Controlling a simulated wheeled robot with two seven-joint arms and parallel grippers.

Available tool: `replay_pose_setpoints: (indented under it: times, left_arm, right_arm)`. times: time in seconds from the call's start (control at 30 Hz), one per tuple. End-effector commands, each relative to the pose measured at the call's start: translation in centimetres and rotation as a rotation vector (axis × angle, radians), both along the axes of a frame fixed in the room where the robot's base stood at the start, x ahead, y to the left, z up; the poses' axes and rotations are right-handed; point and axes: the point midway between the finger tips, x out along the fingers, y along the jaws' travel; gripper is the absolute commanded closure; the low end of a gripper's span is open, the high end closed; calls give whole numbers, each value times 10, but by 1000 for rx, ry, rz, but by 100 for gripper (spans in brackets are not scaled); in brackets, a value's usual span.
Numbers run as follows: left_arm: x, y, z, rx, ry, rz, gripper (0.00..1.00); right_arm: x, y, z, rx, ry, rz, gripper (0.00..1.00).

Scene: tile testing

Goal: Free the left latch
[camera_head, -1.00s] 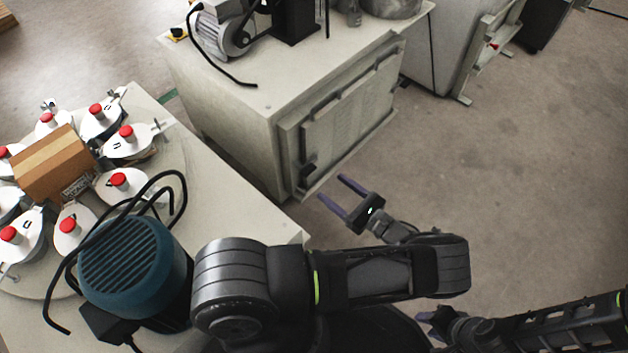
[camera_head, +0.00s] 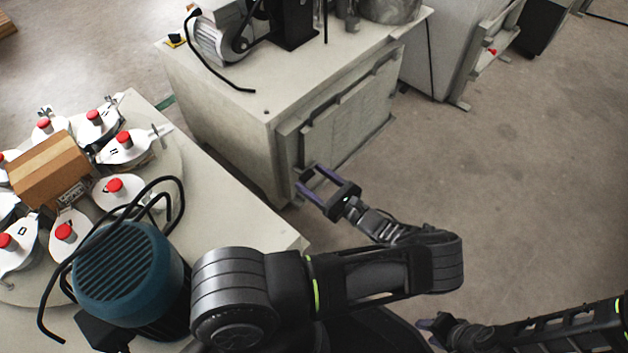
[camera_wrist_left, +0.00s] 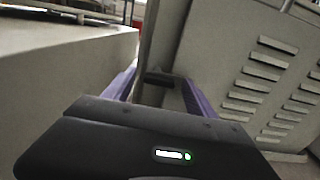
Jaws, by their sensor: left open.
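The left latch shows in the left wrist view as a dark block (camera_wrist_left: 160,79) on the cabinet door's edge, between my left gripper's purple fingers (camera_wrist_left: 159,88). Whether the fingers touch it is not clear. In the head view, my left gripper (camera_head: 309,178) is open at the left edge of the ribbed cabinet door (camera_head: 345,122), where the latch is hard to make out. My right gripper (camera_head: 430,330) is low in the head view, partly hidden and away from the cabinet, its opening unclear.
A machine with cables stands on the cabinet top (camera_head: 290,85). Floor (camera_head: 520,190) at right is clear.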

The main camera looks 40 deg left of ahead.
Motion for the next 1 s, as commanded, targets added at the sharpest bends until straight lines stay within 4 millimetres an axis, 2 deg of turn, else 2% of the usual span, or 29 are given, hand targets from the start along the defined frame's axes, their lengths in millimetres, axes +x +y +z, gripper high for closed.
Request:
replay_pose_setpoints:
  times: [0.23, 1.0]
  left_arm:
    - [0, 1, 0, 0, 0, 0, 35]
    - [0, 1, 0, 0, 0, 1, 97]
  right_arm:
    - [0, 0, 0, 0, 0, 0, 64]
    - [0, 0, 0, 0, -1, 0, 64]
